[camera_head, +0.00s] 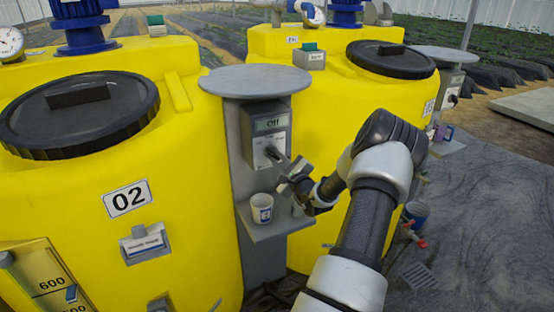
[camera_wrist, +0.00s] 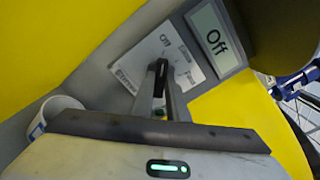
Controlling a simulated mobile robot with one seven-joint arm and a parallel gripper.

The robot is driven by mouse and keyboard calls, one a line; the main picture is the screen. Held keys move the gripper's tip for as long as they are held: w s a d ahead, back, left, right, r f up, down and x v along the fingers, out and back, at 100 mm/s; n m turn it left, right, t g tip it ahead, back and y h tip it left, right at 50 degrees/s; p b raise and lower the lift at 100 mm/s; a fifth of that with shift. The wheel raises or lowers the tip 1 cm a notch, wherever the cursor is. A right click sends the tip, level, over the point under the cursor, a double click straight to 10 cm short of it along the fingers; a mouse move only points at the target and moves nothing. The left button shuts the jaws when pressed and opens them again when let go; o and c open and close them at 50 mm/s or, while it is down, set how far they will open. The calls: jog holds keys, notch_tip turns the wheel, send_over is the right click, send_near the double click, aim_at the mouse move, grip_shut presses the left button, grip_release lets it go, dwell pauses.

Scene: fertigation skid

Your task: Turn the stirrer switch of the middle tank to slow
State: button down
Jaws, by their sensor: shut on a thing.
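The stirrer switch box (camera_head: 266,124) stands on a grey post between two yellow tanks; its display (camera_head: 270,123) reads "Off". The tank on the left (camera_head: 185,190) carries the label "02". In the wrist view the display (camera_wrist: 213,36) also reads "Off", above a white dial plate (camera_wrist: 178,55) whose small print I cannot fully read. My gripper (camera_head: 273,157) reaches the box from the right. In the wrist view my gripper (camera_wrist: 160,88) is shut on the black switch knob (camera_wrist: 161,68), which lies between the two fingertips. The fingers hide part of the knob and plate.
A white cup (camera_head: 262,207) stands on a grey shelf (camera_head: 275,230) below the box, close under my gripper; the cup (camera_wrist: 55,108) also shows in the wrist view. A round grey plate (camera_head: 255,81) overhangs the box. The second yellow tank (camera_head: 335,110) stands close behind my arm.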

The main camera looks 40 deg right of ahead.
jog(key=m+p, duration=0.1)
jog(key=m, duration=0.3)
jog(key=shift+m, duration=0.3)
jog(key=shift+m+p, duration=0.75)
jog(key=shift+m, duration=1.35)
jog(key=c, duration=1.7)
grip_release()
jog(key=shift+c, duration=0.2)
jog(key=v, duration=1.7)
jog(key=shift+s, duration=0.2)
